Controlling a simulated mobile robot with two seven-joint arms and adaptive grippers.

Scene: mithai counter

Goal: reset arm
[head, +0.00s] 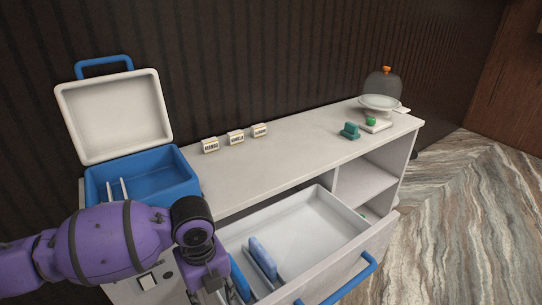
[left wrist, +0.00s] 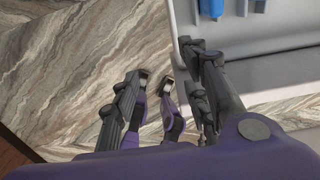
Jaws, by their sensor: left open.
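My left arm comes in from the left in the head view, purple with black bands. Its wrist is bent down beside the open drawer (head: 335,222), in front of the blue box; the fingers are mostly cut off or hidden there. In the left wrist view my left gripper (left wrist: 165,88) has its fingers spread with nothing between them. Below them are the marbled floor and the grey edge of a unit. My right gripper is in neither view.
A blue cooler box (head: 150,178) stands open at left, its lid (head: 115,115) raised. The counter (head: 285,165) holds several small label signs (head: 236,138), a teal object (head: 349,131) and a glass dome (head: 383,84). The drawer holds blue pieces (head: 262,257) and has a blue handle (head: 345,282).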

